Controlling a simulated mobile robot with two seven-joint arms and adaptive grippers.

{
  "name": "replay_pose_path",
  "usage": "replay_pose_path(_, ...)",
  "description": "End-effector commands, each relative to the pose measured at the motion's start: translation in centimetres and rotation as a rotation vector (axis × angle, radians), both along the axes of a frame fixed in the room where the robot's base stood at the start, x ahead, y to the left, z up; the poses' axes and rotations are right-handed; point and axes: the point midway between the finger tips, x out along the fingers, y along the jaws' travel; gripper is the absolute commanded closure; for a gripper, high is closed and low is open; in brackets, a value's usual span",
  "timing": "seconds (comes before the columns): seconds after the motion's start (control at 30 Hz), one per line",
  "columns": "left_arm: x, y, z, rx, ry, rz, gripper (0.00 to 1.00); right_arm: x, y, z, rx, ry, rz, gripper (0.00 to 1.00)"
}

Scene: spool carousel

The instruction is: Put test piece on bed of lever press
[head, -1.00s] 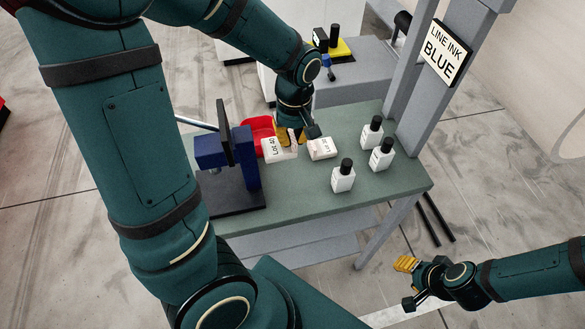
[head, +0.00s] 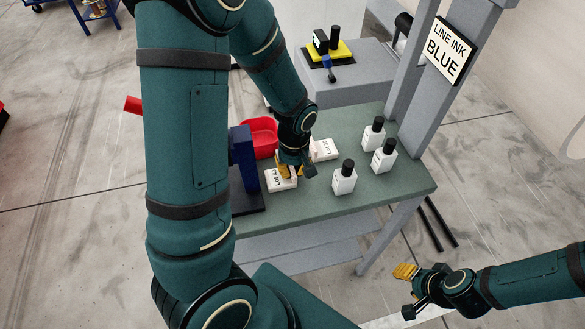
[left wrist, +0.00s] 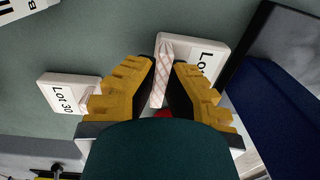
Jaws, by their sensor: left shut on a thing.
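A white block marked "Lot" (head: 281,181), which I take as the test piece, is under my left gripper (head: 287,170). In the left wrist view, the gripper (left wrist: 160,85) is shut on a pale hatched fin (left wrist: 159,78) standing on the block (left wrist: 201,58). I cannot tell whether the block touches the table. The lever press (head: 243,158) is blue, just left of the block, and largely hidden by my left arm. Its dark bed (head: 247,203) shows only in part. My right gripper (head: 407,288) is away from the table at lower right; its opening is unclear.
A second block, "Lot 30" (left wrist: 68,93), lies on the green table (head: 310,202). A red tray (head: 262,133) sits behind the press. Three black-capped white bottles (head: 344,180) stand at right, near a post with a "LINE INK BLUE" sign (head: 450,51).

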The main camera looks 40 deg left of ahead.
Motion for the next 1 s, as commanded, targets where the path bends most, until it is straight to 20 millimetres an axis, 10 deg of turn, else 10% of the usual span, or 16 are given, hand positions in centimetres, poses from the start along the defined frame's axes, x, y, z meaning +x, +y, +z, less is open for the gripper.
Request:
replay_pose_path(0.23, 0.0, 0.0, -0.4, 0.0, 0.0, 0.0, 1.0, -0.1, 0.0, -0.4, 0.0, 0.002, 0.002, 0.53)
replay_pose_path(0.3, 0.0, 0.0, -0.2, 0.0, 0.0, 0.001, 0.66, -0.1, 0.0, -0.2, 0.0, 0.002, 0.002, 0.53)
replay_pose_path(0.73, 0.1, 0.0, 0.5, -0.001, -0.002, 0.001, 0.66, 0.0, 0.0, 0.2, 0.0, -0.001, 0.0, 0.53)
replay_pose_path(1.0, 0.3, -0.2, 5.6, -0.001, -0.008, 0.001, 0.66, 0.2, -0.1, 1.3, 0.001, -0.004, -0.003, 0.53)
